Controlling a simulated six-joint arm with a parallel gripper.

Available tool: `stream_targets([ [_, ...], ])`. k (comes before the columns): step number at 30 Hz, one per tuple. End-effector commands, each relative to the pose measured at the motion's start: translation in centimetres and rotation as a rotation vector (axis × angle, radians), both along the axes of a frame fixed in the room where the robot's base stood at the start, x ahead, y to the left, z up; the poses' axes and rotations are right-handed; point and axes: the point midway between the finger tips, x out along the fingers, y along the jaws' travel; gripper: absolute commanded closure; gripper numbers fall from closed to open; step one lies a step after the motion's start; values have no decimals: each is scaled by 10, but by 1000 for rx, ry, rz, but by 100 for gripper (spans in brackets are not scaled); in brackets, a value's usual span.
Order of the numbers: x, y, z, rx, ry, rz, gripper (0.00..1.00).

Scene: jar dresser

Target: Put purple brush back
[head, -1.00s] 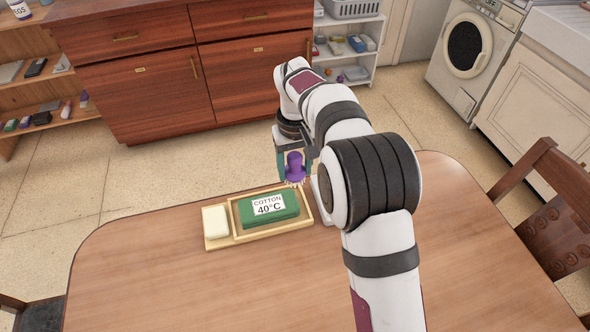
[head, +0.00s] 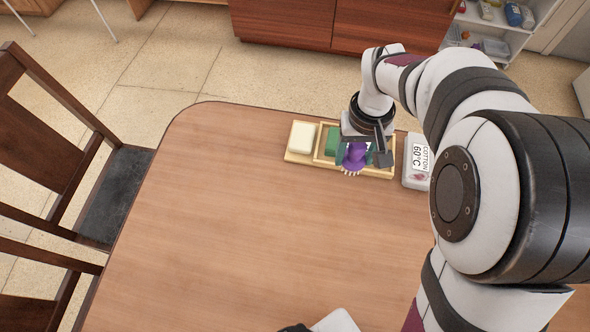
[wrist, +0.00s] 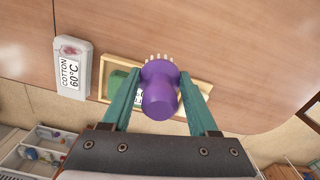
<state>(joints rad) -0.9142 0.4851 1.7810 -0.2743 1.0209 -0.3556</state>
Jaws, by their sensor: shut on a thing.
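The purple brush (head: 354,157) is held between the teal fingers of my gripper (head: 367,157). In the wrist view, the brush (wrist: 160,95) sits between both fingers, its pale bristles pointing away from the palm. It hangs over the right part of the wooden tray (head: 298,158); I cannot tell how high it is. The tray holds a cream block (head: 302,137) in its left section and a green box (head: 333,141) in the larger section, partly hidden by my gripper and the brush.
A white box labelled COTTON 60°C (head: 416,160) stands just right of the tray. The table (head: 240,230) is clear in front and to the left. A white object (head: 336,321) is cut off at the bottom edge. Dark chairs (head: 110,190) stand at left.

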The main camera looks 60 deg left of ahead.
Motion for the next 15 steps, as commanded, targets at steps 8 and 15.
stream_targets([
  [8,-53,31,-34,-2,2,34,100],
  [15,-88,78,-69,-1,2,28,100],
])
